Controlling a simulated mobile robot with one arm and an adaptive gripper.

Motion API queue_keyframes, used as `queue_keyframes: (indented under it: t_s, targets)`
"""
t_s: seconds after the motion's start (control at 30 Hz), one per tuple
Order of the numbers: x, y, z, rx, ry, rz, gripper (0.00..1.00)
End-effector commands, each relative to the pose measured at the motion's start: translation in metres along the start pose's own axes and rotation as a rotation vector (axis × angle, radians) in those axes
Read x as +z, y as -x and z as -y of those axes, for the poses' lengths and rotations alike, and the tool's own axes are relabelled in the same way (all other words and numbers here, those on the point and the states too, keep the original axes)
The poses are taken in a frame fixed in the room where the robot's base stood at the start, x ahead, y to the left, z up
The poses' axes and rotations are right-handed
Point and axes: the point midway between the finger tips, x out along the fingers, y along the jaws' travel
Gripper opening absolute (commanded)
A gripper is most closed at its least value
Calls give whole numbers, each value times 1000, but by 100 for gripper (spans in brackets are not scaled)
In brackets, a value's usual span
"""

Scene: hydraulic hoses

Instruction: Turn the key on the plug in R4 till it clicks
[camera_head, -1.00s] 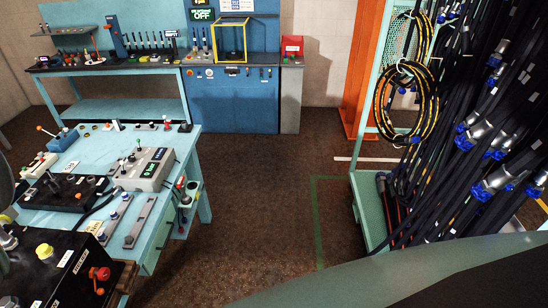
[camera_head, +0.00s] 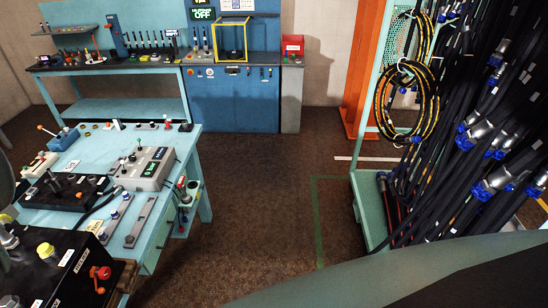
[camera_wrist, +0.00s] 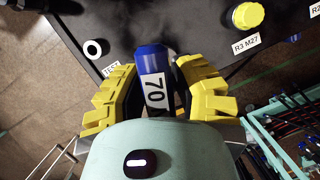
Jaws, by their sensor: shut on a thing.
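In the wrist view my gripper (camera_wrist: 156,80) is shut, with its yellow fingers on either side of a blue tool (camera_wrist: 150,60) with a white label reading 70. I take this tool to be the key. It stands over the edge of a dark block (camera_wrist: 180,25). The plug and any R4 label cannot be made out; the tool and fingers cover that part. A yellow cap (camera_wrist: 247,14) with an R3 M27 label is to the upper right. In the head view the black block (camera_head: 70,265) is at the lower left.
A white ring (camera_wrist: 92,48) and a TEST label (camera_wrist: 111,69) lie left of the tool. The blue bench (camera_head: 140,215) holds several devices. A hose rack (camera_head: 372,215) stands right; the floor between is clear.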

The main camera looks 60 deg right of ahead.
Motion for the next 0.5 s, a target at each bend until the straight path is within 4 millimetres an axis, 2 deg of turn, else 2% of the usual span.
queue_keyframes:
  t_s: [0.27,0.5]
  targets:
    - [0,-1,0,-2,-8,1,0]
    - [0,-3,2,-30,-92,2,0]
